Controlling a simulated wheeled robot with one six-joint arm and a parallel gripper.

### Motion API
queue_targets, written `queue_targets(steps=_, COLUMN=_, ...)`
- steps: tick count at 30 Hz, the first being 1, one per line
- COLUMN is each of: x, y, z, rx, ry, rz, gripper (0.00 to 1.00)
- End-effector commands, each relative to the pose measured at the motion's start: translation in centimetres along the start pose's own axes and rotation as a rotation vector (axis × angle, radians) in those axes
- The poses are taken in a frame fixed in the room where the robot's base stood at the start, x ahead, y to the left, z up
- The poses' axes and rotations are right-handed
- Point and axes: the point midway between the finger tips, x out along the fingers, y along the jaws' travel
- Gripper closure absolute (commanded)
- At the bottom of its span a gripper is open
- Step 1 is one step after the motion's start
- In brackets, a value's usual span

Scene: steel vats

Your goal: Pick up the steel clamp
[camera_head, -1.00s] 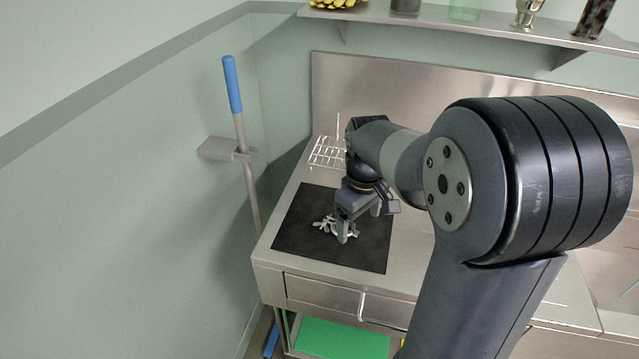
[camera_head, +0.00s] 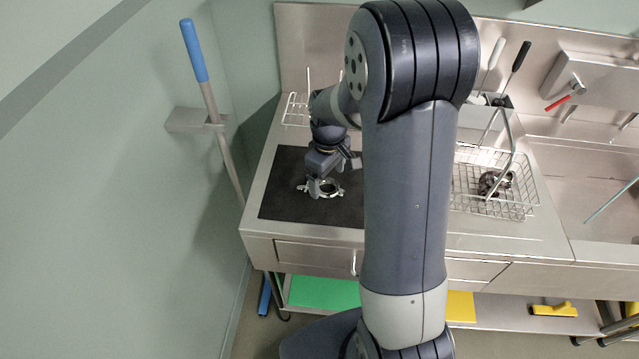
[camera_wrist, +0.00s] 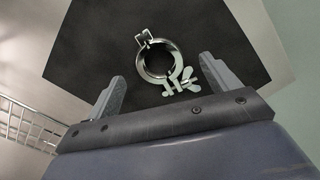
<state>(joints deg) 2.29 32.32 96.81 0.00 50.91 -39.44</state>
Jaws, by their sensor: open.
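The steel clamp (camera_head: 326,187) is a shiny ring with a wing nut, lying on a black mat (camera_head: 285,205) on the steel counter. In the wrist view the clamp (camera_wrist: 157,62) lies beyond the fingertips and roughly between them, with its wing nut side (camera_wrist: 181,82) nearest me. My gripper (camera_head: 322,190) is close to the clamp and hides part of it in the head view. In the wrist view my gripper (camera_wrist: 165,75) is open, with nothing between its fingers. I cannot tell the exact height of the fingers above the mat.
A wire rack (camera_head: 295,110) stands behind the mat. A wire basket (camera_head: 500,180) with dark items sits to the right, before a sink (camera_head: 600,190). A blue-handled pole (camera_head: 200,70) leans in a wall holder at left. The mat around the clamp is clear.

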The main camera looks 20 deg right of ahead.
Motion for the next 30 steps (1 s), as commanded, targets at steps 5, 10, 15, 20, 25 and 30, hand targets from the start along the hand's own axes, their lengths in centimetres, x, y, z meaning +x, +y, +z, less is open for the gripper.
queue_targets(steps=5, x=2.0, y=0.1, z=0.0, rx=0.000, ry=-0.002, rz=-0.002, gripper=0.17)
queue_targets(steps=10, x=2.7, y=0.1, z=-0.1, rx=0.000, ry=0.000, rz=0.000, gripper=0.17)
queue_targets(steps=15, x=2.6, y=0.1, z=-0.1, rx=0.000, ry=0.001, rz=0.000, gripper=0.17)
queue_targets(steps=20, x=2.6, y=0.1, z=-0.1, rx=0.000, ry=0.001, rz=0.001, gripper=0.30)
queue_targets(steps=25, x=2.6, y=0.1, z=-0.1, rx=0.000, ry=0.001, rz=0.001, gripper=0.44)
queue_targets(steps=30, x=2.6, y=0.1, z=-0.1, rx=0.000, ry=0.001, rz=0.001, gripper=0.58)
